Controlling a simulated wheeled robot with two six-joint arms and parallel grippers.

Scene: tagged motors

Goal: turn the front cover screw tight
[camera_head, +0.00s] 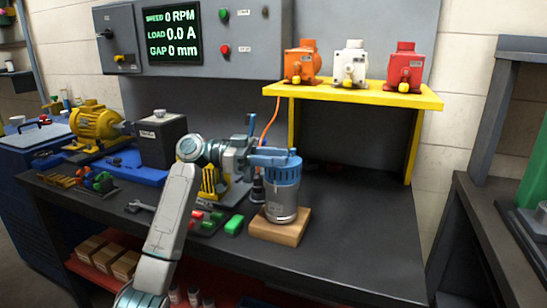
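A motor with a ribbed blue upper part and a silver lower body (282,201) stands upright on a wooden block (279,232) on the dark bench. Its blue top probably includes the front cover, but I cannot make out a separate screw. My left gripper (268,156) reaches in from the left at the height of the motor's top, at or just beside its blue upper edge. Whether it touches is unclear, and its fingers are too small and overlapped to show if they are open or shut. My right gripper is out of view.
A yellow shelf (425,98) behind holds orange (302,64), white (350,65) and red (405,68) motors. A yellow motor (95,124) and a dark box (161,140) stand left. The bench's right side is clear.

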